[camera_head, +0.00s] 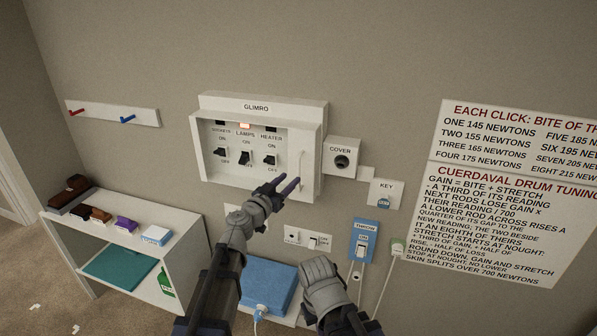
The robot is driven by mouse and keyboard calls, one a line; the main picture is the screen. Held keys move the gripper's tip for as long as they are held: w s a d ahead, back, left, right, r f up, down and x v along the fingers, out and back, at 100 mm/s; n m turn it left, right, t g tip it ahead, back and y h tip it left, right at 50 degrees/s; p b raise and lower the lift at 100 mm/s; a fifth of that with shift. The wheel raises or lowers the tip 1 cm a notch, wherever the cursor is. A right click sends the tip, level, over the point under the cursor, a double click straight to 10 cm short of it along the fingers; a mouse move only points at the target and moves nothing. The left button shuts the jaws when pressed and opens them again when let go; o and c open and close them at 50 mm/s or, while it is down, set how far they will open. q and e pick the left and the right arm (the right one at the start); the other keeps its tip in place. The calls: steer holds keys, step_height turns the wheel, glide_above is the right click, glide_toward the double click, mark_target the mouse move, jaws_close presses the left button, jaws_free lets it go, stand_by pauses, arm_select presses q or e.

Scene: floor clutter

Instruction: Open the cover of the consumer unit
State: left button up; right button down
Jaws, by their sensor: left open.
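The white consumer unit (262,104), marked GLIMRO, is fixed on the wall. Its framed cover (310,151) lies in front of the switches and looks shut; an upright pale handle (302,172) is near its right edge. Switches for sockets, lamps and heater show inside, under a small lit lamp (244,126). A box marked COVER (341,150) with a dark round knob (341,162) is to the right. My left gripper (279,184) is open and empty, by the cover's lower right part, left of the handle; contact cannot be told. My right gripper's fingers do not show.
A KEY box (385,188), a blue THROW switch (363,240) and small sockets (306,238) are below right. A white shelf (190,243) is at left. Printed notices (500,220) hang at right.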

mark_target(298, 171)
arm_select(q)
steer(key=x, duration=0.7)
steer(key=shift+s, duration=0.1)
jaws_close()
stand_by(1.2)
